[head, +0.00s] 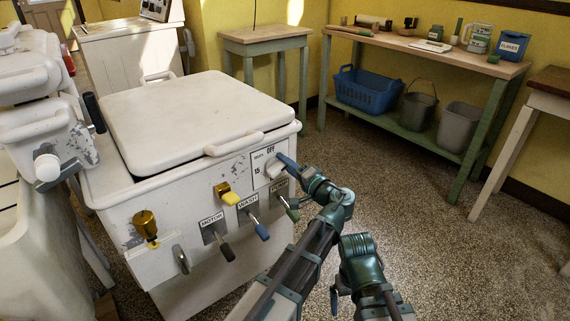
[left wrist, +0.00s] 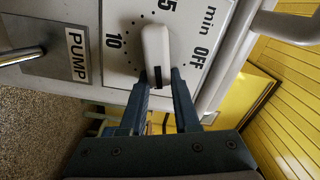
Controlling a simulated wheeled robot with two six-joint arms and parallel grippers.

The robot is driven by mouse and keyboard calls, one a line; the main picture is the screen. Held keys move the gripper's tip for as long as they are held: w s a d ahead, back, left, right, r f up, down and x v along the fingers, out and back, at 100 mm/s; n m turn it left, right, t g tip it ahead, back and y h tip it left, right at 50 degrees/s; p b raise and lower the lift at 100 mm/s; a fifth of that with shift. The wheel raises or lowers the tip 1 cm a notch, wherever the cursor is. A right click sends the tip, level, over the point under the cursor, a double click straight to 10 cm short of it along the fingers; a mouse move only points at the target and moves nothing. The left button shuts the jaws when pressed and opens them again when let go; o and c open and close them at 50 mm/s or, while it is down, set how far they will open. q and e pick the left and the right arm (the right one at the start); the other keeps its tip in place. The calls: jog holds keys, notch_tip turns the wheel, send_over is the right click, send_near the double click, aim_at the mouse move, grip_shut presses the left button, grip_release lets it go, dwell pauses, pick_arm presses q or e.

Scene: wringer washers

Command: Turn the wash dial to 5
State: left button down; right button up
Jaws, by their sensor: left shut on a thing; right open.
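The wash dial (head: 276,170) is a white knob on a white plate on the washer's front. In the head view OFF is above it and 15 at its left. In the left wrist view the knob (left wrist: 155,45) has a black mark at its lower end, facing the side between 10 and OFF; the print there is hidden by my fingers. My left gripper (left wrist: 160,80) is shut on that marked end, one finger on each side. My right gripper (head: 335,298) shows only in part, low in the head view, open and away from the washer.
Levers labelled MOTOR (head: 227,252), WASH (head: 262,232) and PUMP (head: 293,213) stick out below the dial. The lid handle (head: 235,145) juts out above.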

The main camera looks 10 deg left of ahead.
pick_arm(q)
jog(key=shift+s+a+f+m+b, duration=0.15)
jog(key=shift+f+m, duration=0.1)
jog(key=shift+m, duration=0.45)
jog(key=shift+s+a+f+m+b, duration=0.15)
jog(key=shift+f+m, duration=0.1)
jog(key=shift+m, duration=0.45)
jog(key=shift+w+d, duration=0.1)
jog(key=c, duration=0.6)
grip_release()
jog(key=shift+c, duration=0.2)
jog(key=shift+m, duration=0.3)
jog(key=shift+w, duration=0.1)
jog(key=shift+d, duration=0.1)
